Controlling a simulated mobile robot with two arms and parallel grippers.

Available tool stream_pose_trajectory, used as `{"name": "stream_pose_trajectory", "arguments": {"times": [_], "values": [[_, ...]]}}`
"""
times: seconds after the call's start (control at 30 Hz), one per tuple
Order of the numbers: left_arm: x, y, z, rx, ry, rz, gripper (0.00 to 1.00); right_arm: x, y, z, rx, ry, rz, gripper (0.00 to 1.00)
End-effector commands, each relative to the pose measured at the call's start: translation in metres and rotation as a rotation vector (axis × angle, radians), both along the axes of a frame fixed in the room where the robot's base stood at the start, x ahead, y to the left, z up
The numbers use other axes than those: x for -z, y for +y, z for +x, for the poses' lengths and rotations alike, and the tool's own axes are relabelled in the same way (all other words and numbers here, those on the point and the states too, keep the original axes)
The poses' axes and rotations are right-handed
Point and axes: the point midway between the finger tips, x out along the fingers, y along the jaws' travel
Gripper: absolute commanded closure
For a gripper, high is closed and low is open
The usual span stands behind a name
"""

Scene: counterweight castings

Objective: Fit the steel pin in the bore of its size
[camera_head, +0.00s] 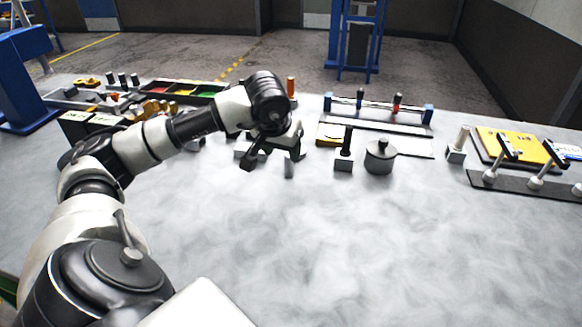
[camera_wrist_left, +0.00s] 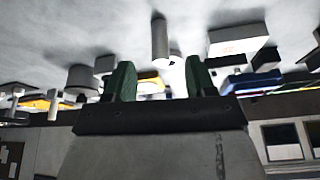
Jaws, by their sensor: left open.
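A plain grey steel pin (camera_head: 289,165) stands upright on the grey bench just by my left gripper (camera_head: 273,160). In the upside-down left wrist view, the pin (camera_wrist_left: 160,38) lines up between my left gripper's two green-tipped fingers (camera_wrist_left: 161,78), beyond their tips. These fingers are open and empty. A pale block (camera_head: 243,150) is partly hidden behind my left gripper. No bore opening can be made out in either view. My right gripper is not in view.
Right of the pin are a block with a black upright (camera_head: 344,152) and a dark lidded pot (camera_head: 380,158). A blue-ended rack (camera_head: 378,108) is behind, a clamp strip (camera_head: 530,186) far right, and coloured bins (camera_head: 172,90) at back left. The front bench is clear.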

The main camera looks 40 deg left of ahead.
Motion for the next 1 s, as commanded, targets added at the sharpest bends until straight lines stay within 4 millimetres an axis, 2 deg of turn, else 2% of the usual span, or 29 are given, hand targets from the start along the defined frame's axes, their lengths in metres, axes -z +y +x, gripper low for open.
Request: {"name": "stream_pose_trajectory", "arguments": {"times": [0.1,0.37,0.6,0.93,1.0], "values": [[0.017,0.002,0.007,0.001,0.002,-0.004,0.45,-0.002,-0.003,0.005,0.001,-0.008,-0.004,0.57],[0.036,0.005,0.017,0.000,0.002,-0.006,0.45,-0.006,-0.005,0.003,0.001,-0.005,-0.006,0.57],[0.067,0.011,0.032,0.001,0.002,-0.006,0.45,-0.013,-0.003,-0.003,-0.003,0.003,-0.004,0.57],[0.074,0.012,0.035,0.001,-0.002,-0.006,0.45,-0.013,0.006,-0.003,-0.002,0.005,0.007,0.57],[0.074,0.012,0.035,0.001,-0.002,-0.006,0.55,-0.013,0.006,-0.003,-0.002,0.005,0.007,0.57]]}}
